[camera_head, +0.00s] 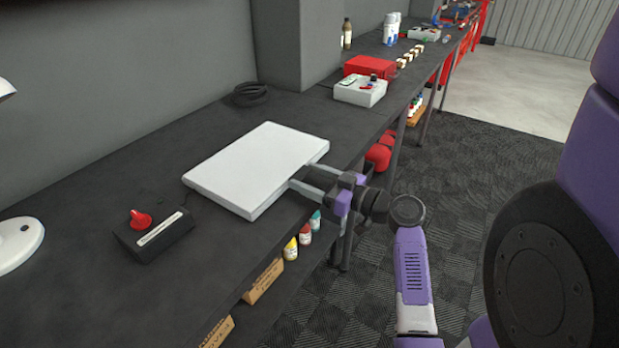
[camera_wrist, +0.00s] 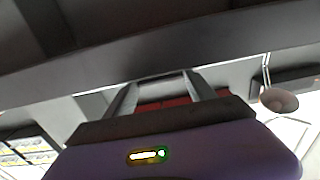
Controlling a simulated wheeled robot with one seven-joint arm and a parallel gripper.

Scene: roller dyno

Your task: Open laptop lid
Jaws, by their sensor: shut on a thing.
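The laptop (camera_head: 258,165) is a flat, pale grey slab lying closed on the dark bench in the head view. My gripper (camera_head: 308,178) is at its right front edge, coming in from the aisle side. Its two fingers reach the edge and are shut on the laptop lid. The fingertips are partly hidden, so how deep the grip is cannot be told. In the wrist view my gripper (camera_wrist: 163,82) has both fingers reaching to a long grey edge; the contact there is unclear.
A black box with a red knob (camera_head: 140,219) and a white lamp base (camera_head: 18,242) stand left of the laptop. A coiled black cable (camera_head: 250,95), a white tray (camera_head: 360,90) and a red box (camera_head: 369,67) lie beyond it. Small bottles (camera_head: 305,233) stand below the bench top.

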